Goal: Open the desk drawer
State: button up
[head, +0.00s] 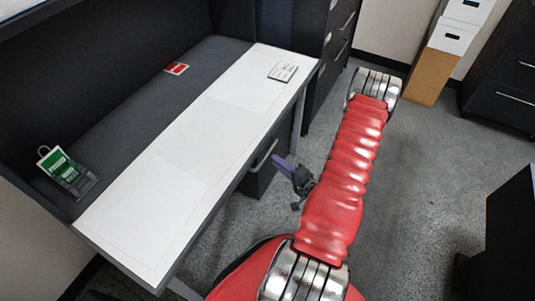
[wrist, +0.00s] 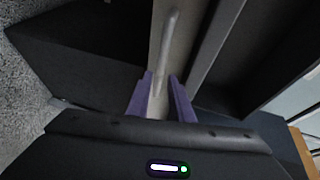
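The desk drawer (head: 256,181) is in a dark cabinet under the white desk top, and its front looks closed. Its pale bar handle (head: 264,154) shows at the front. The handle also runs up the middle of the wrist view (wrist: 169,42). My gripper (head: 280,163) has purple fingers and points at the drawer front near the handle. In the wrist view the two fingers (wrist: 160,88) are apart, with the near end of the handle between them. A gap shows beside the handle, and I cannot tell whether either finger touches it.
The white desk top (head: 190,155) overhangs the drawer, and a grey leg (head: 299,112) stands at its right. A card (head: 283,72) lies on it. Dark cabinets (head: 325,60) stand behind. A cardboard box (head: 427,76) is at the back. Grey floor (head: 415,190) to the right is open.

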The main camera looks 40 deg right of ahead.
aim_at(267, 153)
jog(key=shift+w+d+f, duration=0.1)
jog(key=shift+w+f, duration=0.1)
jog(key=shift+w, duration=1)
jog(key=shift+w+d+f, duration=0.1)
jog(key=shift+w+f, duration=0.15)
jog(key=shift+w, duration=0.95)
jog(key=shift+w+f, duration=0.2)
jog(key=shift+w, duration=1)
jog(key=shift+c, duration=0.2)
grip_shut()
jog(key=shift+d, duration=0.1)
